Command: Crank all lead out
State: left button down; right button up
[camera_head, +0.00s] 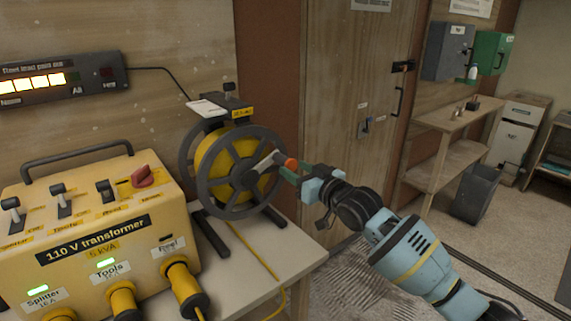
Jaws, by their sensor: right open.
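A cable reel (232,175) with a grey spoked wheel and yellow lead stands on the table beside the yellow 110 V transformer (90,235). Its crank (262,163) reaches right from the hub and ends at an orange knob (291,163). My right gripper (293,172) is open with its fingertips at the knob; I cannot tell whether they touch it. Yellow lead (250,252) runs down from the reel across the table. A lead gauge (50,78) on the wall, marked None to All, shows several lit yellow bars and a dark end. My left gripper is not in view.
A wooden door (350,120) is behind my right arm. A workbench (450,125), a dark bin (475,192) and a white cabinet (520,135) stand at the right. The floor between is mostly clear.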

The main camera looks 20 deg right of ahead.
jog(key=shift+x, duration=2.55)
jog(key=shift+c, duration=0.4)
grip_shut()
